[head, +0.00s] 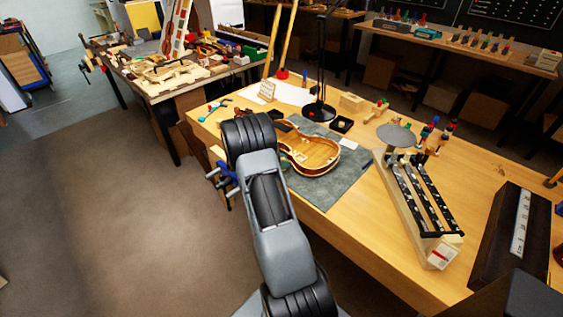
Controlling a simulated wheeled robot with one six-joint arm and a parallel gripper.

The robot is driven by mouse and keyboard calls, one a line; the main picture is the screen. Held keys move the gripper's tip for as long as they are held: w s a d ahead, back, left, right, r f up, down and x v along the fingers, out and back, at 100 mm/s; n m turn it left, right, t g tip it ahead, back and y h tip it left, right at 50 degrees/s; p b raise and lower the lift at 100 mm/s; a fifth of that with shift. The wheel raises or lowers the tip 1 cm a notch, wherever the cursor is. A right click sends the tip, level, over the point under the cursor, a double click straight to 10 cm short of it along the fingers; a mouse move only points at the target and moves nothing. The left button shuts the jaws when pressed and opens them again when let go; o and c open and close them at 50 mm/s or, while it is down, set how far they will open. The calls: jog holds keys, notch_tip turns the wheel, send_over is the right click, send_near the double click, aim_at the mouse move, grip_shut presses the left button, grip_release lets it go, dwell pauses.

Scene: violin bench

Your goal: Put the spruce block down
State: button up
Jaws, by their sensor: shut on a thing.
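My gripper does not show; my own arm rises from the bottom middle and hides whatever is beyond its end. No block that I can surely call the spruce block is in sight. A small pale wooden block (352,103) stands on the bench (390,268) near its back edge, right of the black lamp; I cannot tell whether it is spruce. An open violin body (312,153) lies on a grey mat (335,187), partly behind my arm.
A rack with black-topped bars (425,195) stands right of the mat, with a grey disc (396,135) at its far end. A dark box (510,240) is at the right. A black lamp (318,111) stands behind the violin. A blue clamp (222,176) is at the left edge.

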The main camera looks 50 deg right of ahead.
jog(key=shift+f, duration=0.2)
jog(key=o, duration=1)
jog(key=shift+c, duration=0.2)
